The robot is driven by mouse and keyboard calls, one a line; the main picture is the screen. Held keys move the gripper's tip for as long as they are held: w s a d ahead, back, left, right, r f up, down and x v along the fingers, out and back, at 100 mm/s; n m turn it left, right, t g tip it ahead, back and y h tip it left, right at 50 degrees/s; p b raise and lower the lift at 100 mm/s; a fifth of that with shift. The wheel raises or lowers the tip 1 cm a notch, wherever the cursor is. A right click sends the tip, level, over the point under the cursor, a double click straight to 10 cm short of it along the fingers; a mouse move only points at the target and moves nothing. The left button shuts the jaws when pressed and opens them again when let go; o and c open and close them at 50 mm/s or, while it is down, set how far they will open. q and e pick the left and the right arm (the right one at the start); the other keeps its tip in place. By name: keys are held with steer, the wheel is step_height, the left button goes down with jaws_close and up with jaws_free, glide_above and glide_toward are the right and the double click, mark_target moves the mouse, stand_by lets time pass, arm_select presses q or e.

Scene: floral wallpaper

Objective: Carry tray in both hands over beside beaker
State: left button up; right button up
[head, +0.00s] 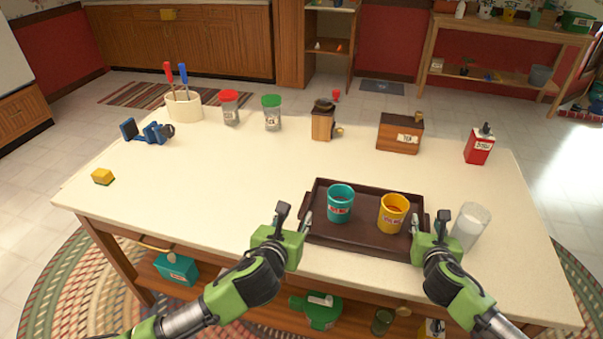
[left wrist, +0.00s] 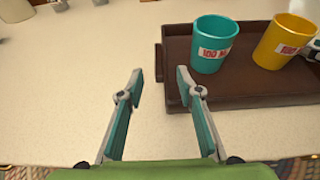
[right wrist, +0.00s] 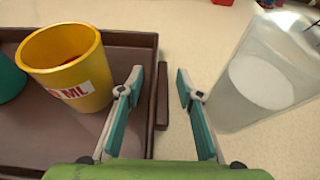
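The dark brown tray (head: 350,236) lies flat on the cream table and carries a teal cup (head: 340,205) and a yellow cup (head: 392,214), both with labels. A clear beaker-like vessel (head: 470,224) with white contents stands just right of the tray. My left gripper (head: 293,216) is open at the tray's left end; in the left wrist view the end handle (left wrist: 158,62) lies ahead of its fingers. My right gripper (head: 427,219) is open at the right end; in the right wrist view the handle (right wrist: 162,95) shows between its fingers. The vessel stands close to its right finger.
Along the back stand a utensil crock (head: 184,106), red-lidded jar (head: 229,108), green-lidded jar (head: 271,113), wooden grinder (head: 322,122), wooden box (head: 400,134) and red bottle (head: 479,147). A blue object (head: 146,132) and yellow block (head: 103,177) lie left. The table's middle is clear.

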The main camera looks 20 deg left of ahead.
arm_select(q)
steer(key=shift+s+r, duration=0.15)
steer(key=shift+s, duration=0.35)
arm_select(e)
steer(key=shift+s, duration=0.1)
steer(key=shift+s+r, duration=0.1)
steer(key=shift+s, duration=0.15)
steer(key=v, duration=1.1)
steer(key=shift+s+r, duration=0.1)
steer(key=shift+s, duration=0.05)
